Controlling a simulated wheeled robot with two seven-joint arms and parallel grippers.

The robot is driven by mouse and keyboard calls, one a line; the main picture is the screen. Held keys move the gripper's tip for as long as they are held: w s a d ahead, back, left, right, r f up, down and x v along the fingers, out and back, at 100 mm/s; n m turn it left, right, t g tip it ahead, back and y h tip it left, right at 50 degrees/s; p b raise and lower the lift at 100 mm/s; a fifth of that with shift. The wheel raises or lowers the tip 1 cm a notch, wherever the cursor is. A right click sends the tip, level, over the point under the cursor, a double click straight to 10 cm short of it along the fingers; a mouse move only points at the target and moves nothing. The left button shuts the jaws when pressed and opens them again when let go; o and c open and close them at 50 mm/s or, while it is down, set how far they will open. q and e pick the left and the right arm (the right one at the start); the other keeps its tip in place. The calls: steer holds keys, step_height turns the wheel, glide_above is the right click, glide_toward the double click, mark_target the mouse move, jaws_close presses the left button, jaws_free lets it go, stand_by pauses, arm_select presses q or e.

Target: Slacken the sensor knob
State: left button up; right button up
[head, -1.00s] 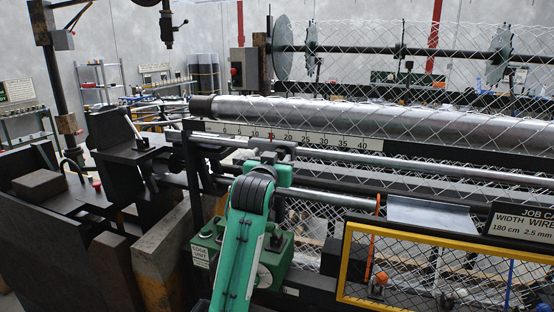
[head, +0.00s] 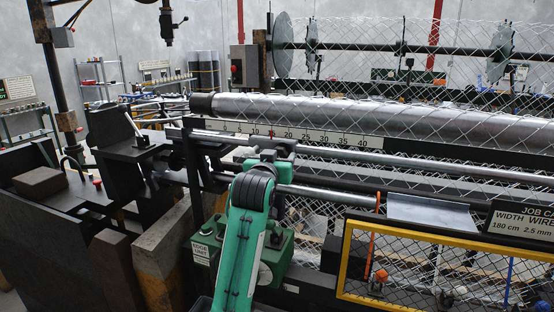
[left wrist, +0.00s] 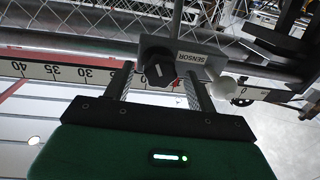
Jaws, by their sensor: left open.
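The sensor block (left wrist: 181,59), a grey piece labelled SENSOR, sits on a rail in the left wrist view. A dark lobed knob (left wrist: 160,72) is on its front, and a pale round knob (left wrist: 230,86) is at its right side. My left gripper (left wrist: 158,68) is open, with one ridged finger on each side of the dark knob. I cannot tell whether either finger touches it. In the head view my green left arm reaches up to the scale, and its wrist hides most of the sensor area. My right gripper is not in view.
A numbered scale (head: 325,138) runs along the machine beneath a long steel roller (head: 400,116). A green box (head: 275,252) stands beside my left forearm. A yellow-framed mesh guard (head: 345,262) is at the lower right.

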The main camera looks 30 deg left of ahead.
arm_select(q)
steer(key=shift+s, duration=0.1)
steer(key=shift+s+d, duration=0.1)
steer(key=shift+s, duration=0.1)
steer(key=b+v, duration=0.4)
steer(key=v, duration=0.9)
steer(key=shift+b, duration=0.3)
steer(key=shift+f, duration=0.15)
